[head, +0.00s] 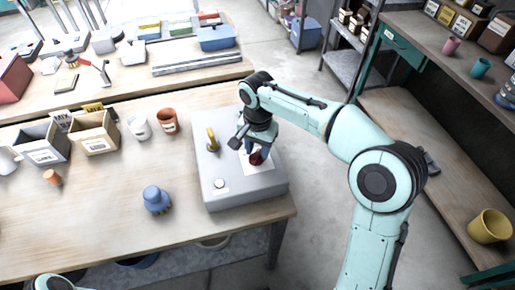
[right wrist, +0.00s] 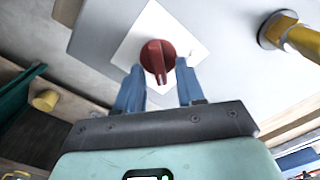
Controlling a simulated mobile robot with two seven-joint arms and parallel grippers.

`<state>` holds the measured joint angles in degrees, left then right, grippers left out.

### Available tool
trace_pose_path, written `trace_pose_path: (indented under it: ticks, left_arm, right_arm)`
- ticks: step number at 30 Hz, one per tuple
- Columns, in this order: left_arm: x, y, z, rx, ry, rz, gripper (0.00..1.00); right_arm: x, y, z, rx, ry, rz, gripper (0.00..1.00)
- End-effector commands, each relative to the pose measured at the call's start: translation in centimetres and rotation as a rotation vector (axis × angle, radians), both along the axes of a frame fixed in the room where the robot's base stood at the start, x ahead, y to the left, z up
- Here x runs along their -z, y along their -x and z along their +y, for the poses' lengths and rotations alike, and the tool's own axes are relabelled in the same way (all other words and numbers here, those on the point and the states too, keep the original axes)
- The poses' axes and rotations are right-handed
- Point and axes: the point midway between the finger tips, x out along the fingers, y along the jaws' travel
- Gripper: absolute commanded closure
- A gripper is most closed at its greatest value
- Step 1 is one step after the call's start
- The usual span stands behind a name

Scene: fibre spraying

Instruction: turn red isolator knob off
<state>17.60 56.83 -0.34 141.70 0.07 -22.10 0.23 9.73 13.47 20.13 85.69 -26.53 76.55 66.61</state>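The red isolator knob (right wrist: 157,58) sits on a white square plate (right wrist: 190,40) on the grey box, with its raised grip bar pointing toward my gripper. In the head view the knob (head: 256,157) is partly hidden by my right gripper (head: 250,146). In the right wrist view my right gripper (right wrist: 160,80) has its two blue fingers apart, one on each side of the knob's near end. I cannot tell whether they touch it. The grey box (head: 222,199) stands at the table's right end. Only a bit of my left arm shows at the bottom left; its gripper is out of view.
A yellow lever (head: 212,139) and a pale button (head: 220,184) are on the same box. A blue knobbed object (head: 156,199) stands left of it. Cups (head: 168,121) and bins (head: 94,134) stand farther back. Shelving is at the right.

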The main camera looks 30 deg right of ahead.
Motion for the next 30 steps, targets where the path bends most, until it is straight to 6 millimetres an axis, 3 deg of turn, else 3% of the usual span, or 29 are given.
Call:
trace_pose_path:
  ticks: [5, 8, 9, 20, 30]
  left_arm:
    - [0.0, 0.0, 0.0, 0.000, 0.000, 0.000, 1.00]
    - [0.0, 0.0, 0.0, 0.000, 0.000, 0.000, 1.00]
    - [0.0, 0.0, 0.0, 0.000, 0.000, 0.000, 1.00]
    - [-0.3, -0.1, 0.0, 0.000, 0.000, -0.001, 1.00]
    - [-1.6, -0.7, 0.0, 0.000, 0.000, -0.009, 1.00]
  right_arm:
    - [0.0, 0.0, 0.0, 0.000, 0.000, 0.000, 0.62]
    - [0.0, 0.0, 0.0, 0.000, 0.000, 0.000, 0.94]
    - [0.0, 0.0, 0.0, 0.000, 0.000, 0.000, 1.00]
    - [-0.1, 0.0, 0.0, -0.029, 0.000, 0.000, 1.00]
    - [-0.2, -0.2, 0.2, -0.236, 0.001, 0.001, 1.00]
